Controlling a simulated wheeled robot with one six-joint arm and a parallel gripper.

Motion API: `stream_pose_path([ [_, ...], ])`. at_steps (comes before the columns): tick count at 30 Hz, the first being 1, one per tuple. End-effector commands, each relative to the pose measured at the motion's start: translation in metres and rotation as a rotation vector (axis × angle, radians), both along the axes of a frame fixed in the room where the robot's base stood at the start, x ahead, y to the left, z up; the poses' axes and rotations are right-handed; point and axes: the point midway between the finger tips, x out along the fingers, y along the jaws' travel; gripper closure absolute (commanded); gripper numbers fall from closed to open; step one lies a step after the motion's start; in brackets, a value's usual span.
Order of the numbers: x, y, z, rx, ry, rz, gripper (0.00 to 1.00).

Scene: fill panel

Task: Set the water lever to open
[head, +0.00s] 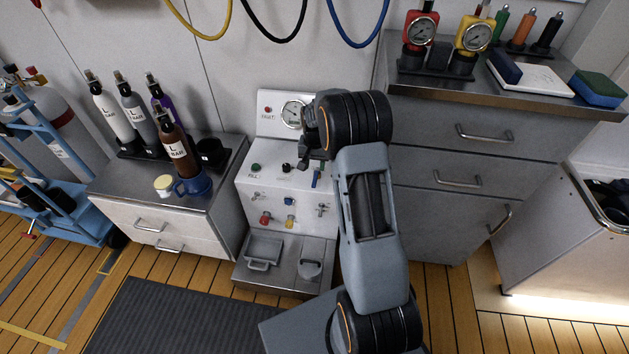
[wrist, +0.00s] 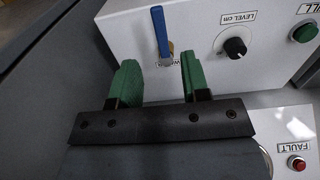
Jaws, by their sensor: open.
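The water lever (wrist: 160,32) is a blue handle on the white fill panel (wrist: 200,22). In the wrist view it points up from a metal pivot, leaning slightly left. Its label is mostly hidden behind my gripper. In the head view the lever (head: 316,181) is a small blue bar on the sloping panel, beside my arm. My gripper (wrist: 157,64) is open, with green fingers apart. In the wrist view the lever's pivot shows between the fingertips and the handle shows beyond them. I cannot tell whether either finger touches it.
The black level knob (wrist: 235,46) and green fill button (wrist: 305,32) are right of the lever. The red fault button (wrist: 297,163) and gauge (head: 293,114) are on the upright back part. A grey cabinet (head: 440,180) stands close on the right. Bottles stand on the left cabinet (head: 118,186).

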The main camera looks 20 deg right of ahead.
Motion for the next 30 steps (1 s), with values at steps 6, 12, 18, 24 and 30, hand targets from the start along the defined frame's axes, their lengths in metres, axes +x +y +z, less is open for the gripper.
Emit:
stream_pose_path([
  [6,0.0,0.0,-0.042,0.0,0.0,0.0,0.57],
  [12,0.0,0.0,-0.063,-0.001,-0.001,0.001,0.57],
  [18,0.0,0.0,-0.072,0.0,0.0,0.001,0.57],
  [24,0.0,0.0,-0.073,0.0,-0.001,0.001,0.57],
  [30,0.0,0.0,-0.073,-0.001,-0.001,0.001,0.66],
])
